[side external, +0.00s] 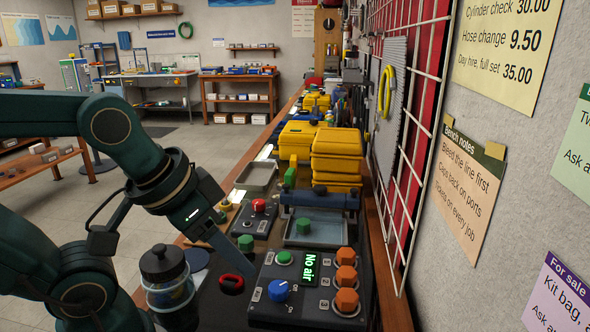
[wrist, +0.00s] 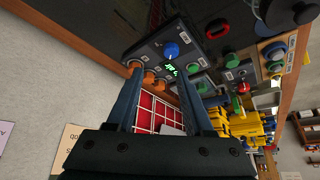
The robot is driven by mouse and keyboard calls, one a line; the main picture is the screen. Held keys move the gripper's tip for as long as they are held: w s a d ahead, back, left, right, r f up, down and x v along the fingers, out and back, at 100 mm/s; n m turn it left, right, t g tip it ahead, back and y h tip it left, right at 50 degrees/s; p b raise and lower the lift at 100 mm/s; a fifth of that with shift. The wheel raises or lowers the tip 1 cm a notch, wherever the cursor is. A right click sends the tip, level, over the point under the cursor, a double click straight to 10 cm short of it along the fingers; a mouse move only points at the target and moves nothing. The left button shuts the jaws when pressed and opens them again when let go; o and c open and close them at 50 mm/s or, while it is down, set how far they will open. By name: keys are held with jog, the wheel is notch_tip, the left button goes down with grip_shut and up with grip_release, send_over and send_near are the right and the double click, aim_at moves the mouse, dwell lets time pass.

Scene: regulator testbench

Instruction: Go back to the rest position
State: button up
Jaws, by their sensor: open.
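My gripper (side external: 236,262) is near the left side of the black test panel (side external: 300,312) in the side view, fingers slanting down. In the wrist view my gripper (wrist: 160,76) shows two fingers spread apart with nothing between them. The panel carries a blue knob (side external: 279,290), a green button (side external: 284,258), several orange hex knobs (side external: 347,300) and a lit green display (side external: 311,263) reading "No air". The blue knob also shows beyond the fingertips in the wrist view (wrist: 171,50). I cannot tell the exact gap between fingers and panel.
A dark-lidded bottle (side external: 168,285) stands close to my arm. A red ring-shaped part (side external: 231,284) lies left of the panel. Behind are a smaller panel with a red knob (side external: 258,206), a grey tray (side external: 312,233) and stacked yellow cases (side external: 337,150). A white wire grid (side external: 420,130) lines the right wall.

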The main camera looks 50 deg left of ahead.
jog(key=shift+s+d+f, duration=0.2)
jog(key=shift+s+f, duration=0.15)
jog(key=shift+s, duration=0.25)
jog(key=o, duration=0.8)
jog(key=shift+s, duration=0.2)
jog(key=shift+c, duration=0.2)
jog(key=w+a+r+n+g, duration=0.1)
jog(key=w+a+r+n, duration=0.1)
jog(key=w+r, duration=0.35)
jog(key=w+a+r+n+g, duration=0.25)
jog(key=w+a+n, duration=0.4)
jog(key=a, duration=0.65)
jog(key=a+f, duration=0.2)
jog(key=f, duration=0.3)
jog(key=w+a+f+g, duration=0.1)
jog(key=a+f, duration=0.1)
jog(key=f, duration=0.3)
jog(key=a+f+g, duration=0.1)
jog(key=a+f, duration=0.1)
jog(key=f, duration=0.3)
jog(key=shift+w, duration=0.3)
jog(key=shift+r, duration=0.1)
jog(key=shift+r, duration=0.1)
